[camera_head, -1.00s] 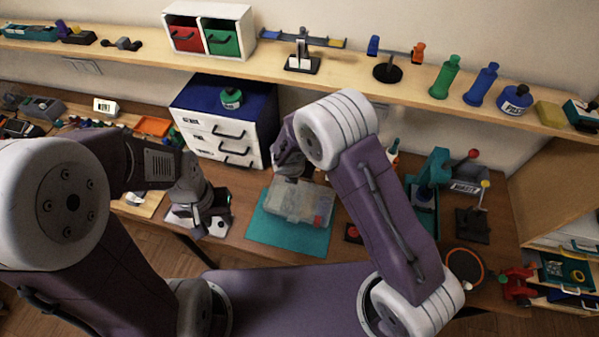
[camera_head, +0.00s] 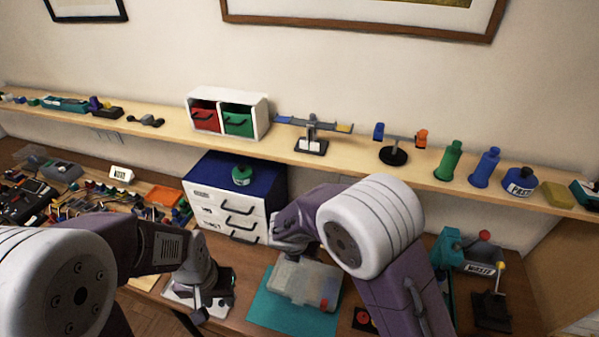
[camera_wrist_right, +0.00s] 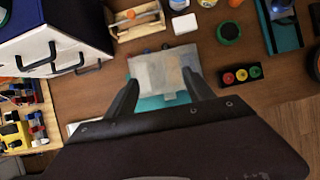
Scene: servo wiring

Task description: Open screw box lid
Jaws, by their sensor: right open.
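The screw box (camera_head: 305,281) is a translucent grey case with a small red patch at its right end. It lies on a teal mat (camera_head: 277,312), and its lid looks shut. In the right wrist view the box (camera_wrist_right: 160,72) shows as a cloudy panel beyond my fingers. My right gripper (camera_wrist_right: 160,90) is open and empty, its two dark fingers apart on either side of the box's near part; contact cannot be told. In the head view my right arm partly hides it. My left gripper (camera_head: 205,303) points down to the left of the mat; its jaw opening is unclear.
A blue-topped drawer cabinet (camera_head: 222,207) stands behind and left of the box. A red, yellow and green button block (camera_wrist_right: 241,75) and a dark-green round item (camera_wrist_right: 229,32) lie near the box. A wooden carrier (camera_wrist_right: 135,20) stands beyond it.

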